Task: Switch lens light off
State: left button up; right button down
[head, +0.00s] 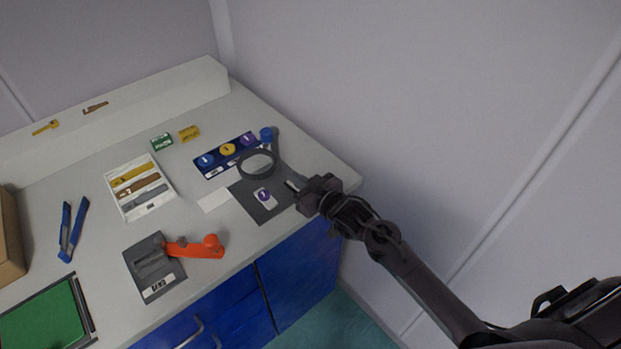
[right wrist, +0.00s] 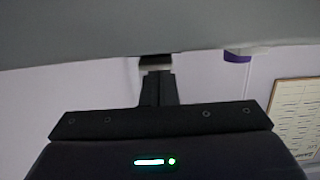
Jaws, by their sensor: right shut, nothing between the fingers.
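A magnifier lens with a dark round ring (head: 243,172) stands at the right end of the bench, over a dark grey mat or base (head: 257,213). A blue knob (head: 267,133) shows behind the ring. A small white card with a purple round mark (head: 264,198) lies on the dark base. I cannot make out the light switch or whether the light is on. My right gripper (head: 291,185) is shut and empty, its tips just right of the ring and over the base's right side. In the right wrist view its shut fingers (right wrist: 158,88) point ahead. My left gripper is out of view.
A blue strip with round badges (head: 212,171) lies behind the lens. Green (head: 161,140) and yellow (head: 189,133) boxes, a tool tray (head: 133,214), an orange-handled device (head: 195,247) and blue-handled pliers (head: 71,230) lie further left. The wall is close on the right.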

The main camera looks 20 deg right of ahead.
jog(key=r+p, duration=0.1)
jog(key=r, duration=0.1)
jog(key=r+p, duration=0.1)
jog(key=r, duration=0.1)
jog(key=shift+w+p, duration=0.3)
jog(key=shift+p, duration=0.05)
jog(key=shift+s+d+f+b, duration=0.1)
jog(key=shift+s+b, duration=0.15)
jog(key=shift+s, duration=0.2)
jog(key=shift+s+d+f+b, duration=0.1)
jog(key=shift+s+b, duration=0.15)
jog(key=shift+s, duration=0.2)
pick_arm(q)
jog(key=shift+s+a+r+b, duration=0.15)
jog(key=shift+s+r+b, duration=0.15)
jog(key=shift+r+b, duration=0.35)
pick_arm(e)
jog(key=r+v, duration=0.2)
jog(key=v, duration=0.6)
jog(key=shift+a+f, duration=0.1)
jog(key=shift+f, duration=0.05)
